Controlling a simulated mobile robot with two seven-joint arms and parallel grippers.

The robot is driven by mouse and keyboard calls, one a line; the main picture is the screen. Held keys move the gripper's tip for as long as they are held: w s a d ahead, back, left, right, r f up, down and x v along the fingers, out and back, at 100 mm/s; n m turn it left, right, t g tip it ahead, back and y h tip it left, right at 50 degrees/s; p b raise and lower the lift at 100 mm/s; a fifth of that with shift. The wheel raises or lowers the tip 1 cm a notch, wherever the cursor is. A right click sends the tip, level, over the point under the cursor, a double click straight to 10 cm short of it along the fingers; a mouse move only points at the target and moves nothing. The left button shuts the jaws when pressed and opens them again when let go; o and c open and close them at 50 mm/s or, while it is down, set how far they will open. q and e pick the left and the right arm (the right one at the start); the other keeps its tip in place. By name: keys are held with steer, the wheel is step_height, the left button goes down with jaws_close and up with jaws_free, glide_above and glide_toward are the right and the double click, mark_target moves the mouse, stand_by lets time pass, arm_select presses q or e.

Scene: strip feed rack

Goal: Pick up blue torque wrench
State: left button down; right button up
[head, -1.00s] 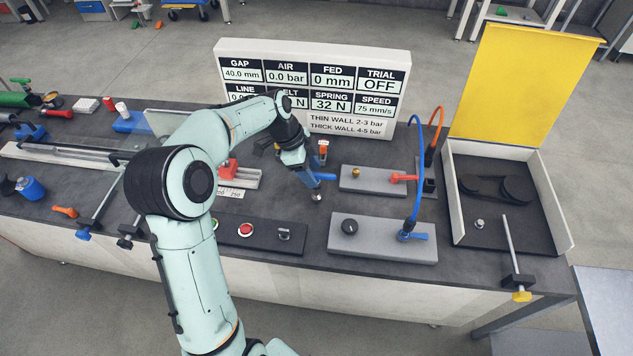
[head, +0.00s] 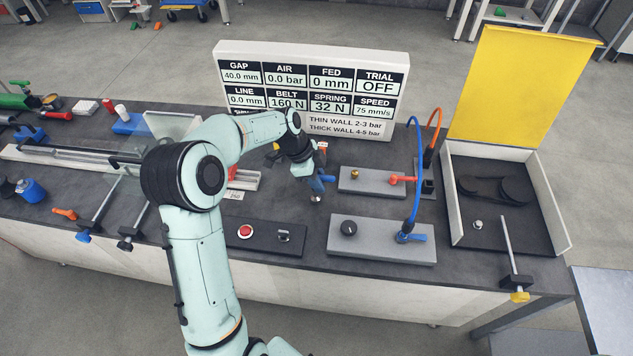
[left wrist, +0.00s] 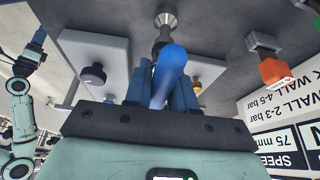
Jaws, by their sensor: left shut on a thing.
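My left gripper (head: 312,180) is shut on the blue torque wrench (head: 328,178) at the middle of the bench, in front of the display panel. In the left wrist view the wrench's blue handle (left wrist: 170,66) stands between the fingers (left wrist: 162,92), with a dark shaft and a silver round end beyond it. In the head view the gripper partly hides the wrench, and its silver end shows just below the fingers. I cannot tell whether that end touches the bench. My right gripper is not in view.
Right of the gripper are a grey block with a red lever (head: 372,181) and a larger grey block with a black knob (head: 383,247). A blue hose (head: 419,160) arches above them. A black plate with a red button (head: 262,240) lies at the front. The display panel (head: 230,52) stands behind.

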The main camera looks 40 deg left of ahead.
arm_select(q)
steer(key=shift+r, duration=0.1)
step_height(320, 180, up, 20)
steer(key=p, duration=0.2)
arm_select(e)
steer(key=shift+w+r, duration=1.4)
